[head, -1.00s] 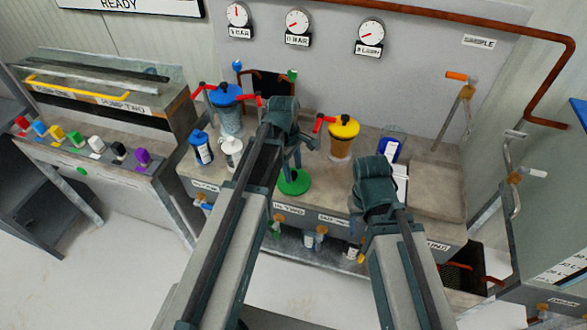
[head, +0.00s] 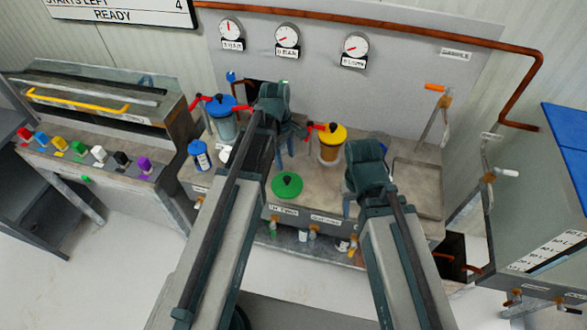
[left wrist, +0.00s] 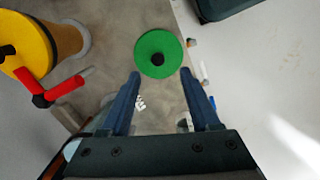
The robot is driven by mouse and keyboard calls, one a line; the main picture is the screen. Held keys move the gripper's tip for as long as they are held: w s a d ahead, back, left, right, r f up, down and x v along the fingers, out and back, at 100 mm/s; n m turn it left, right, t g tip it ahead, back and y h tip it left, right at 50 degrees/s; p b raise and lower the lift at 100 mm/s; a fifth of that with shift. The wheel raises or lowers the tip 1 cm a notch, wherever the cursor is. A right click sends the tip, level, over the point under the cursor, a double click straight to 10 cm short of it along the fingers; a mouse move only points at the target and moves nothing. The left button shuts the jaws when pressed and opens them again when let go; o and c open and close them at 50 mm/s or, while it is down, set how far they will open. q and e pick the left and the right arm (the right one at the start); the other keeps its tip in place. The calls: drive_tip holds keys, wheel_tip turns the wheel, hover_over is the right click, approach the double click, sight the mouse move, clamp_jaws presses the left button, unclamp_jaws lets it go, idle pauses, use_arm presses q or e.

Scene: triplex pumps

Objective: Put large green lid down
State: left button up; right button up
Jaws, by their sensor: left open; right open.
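The large green lid (head: 286,186) is a flat round disc with a black knob. It lies knob up on the bench top near its front edge. In the left wrist view the green lid (left wrist: 160,54) lies beyond the fingertips. My left gripper (head: 280,160) is above and behind the lid in the head view, its fingers pointing down. In the left wrist view my left gripper (left wrist: 160,74) is open, with its two fingers apart and nothing between them. My right gripper (head: 350,208) is open over the bench's front part, right of the lid, and appears empty.
A yellow-lidded pot (head: 331,145) with a red handle stands right of my left gripper, and a blue-lidded pot (head: 222,118) stands left. A blue-and-white bottle (head: 199,155) is at the bench's left. A tray (head: 416,188) lies at the right.

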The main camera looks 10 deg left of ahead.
use_arm(q)
drive_tip(key=s+d+m+y, duration=0.2)
drive_tip(key=s+d+m, duration=0.8)
drive_tip(key=m, duration=0.7)
drive_tip(key=s, duration=0.3)
drive_tip(key=shift+s+d+m, duration=0.3)
drive_tip(key=shift+s+d, duration=0.05)
drive_tip(key=shift+s, duration=0.05)
